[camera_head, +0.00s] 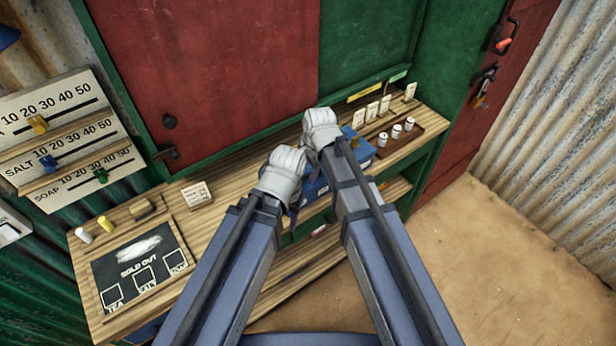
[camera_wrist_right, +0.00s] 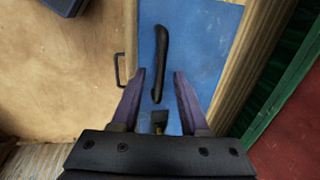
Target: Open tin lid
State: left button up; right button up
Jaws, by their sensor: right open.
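A blue tin (camera_head: 363,153) sits on the wooden counter, partly hidden behind my arms in the head view. In the right wrist view, its blue top (camera_wrist_right: 205,45) carries a long black handle (camera_wrist_right: 161,50). A small dark and brass fitting (camera_wrist_right: 159,120) shows below the handle. My right gripper (camera_wrist_right: 159,73) is open, its two purple fingers apart on either side of the handle's lower end. I cannot tell whether they touch it. My left gripper (camera_head: 283,174) is beside the right one in the head view; its fingers are hidden.
A sold-out board (camera_head: 137,262) lies at the counter's left. A wooden rack with small white pots (camera_head: 396,131) and upright cards (camera_head: 372,111) stands to the right. A red shutter (camera_head: 215,70) rises behind. Sandy floor (camera_head: 500,260) is clear at right.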

jog(key=shift+f, duration=0.1)
grip_shut()
dwell(0.3)
dwell(1.1)
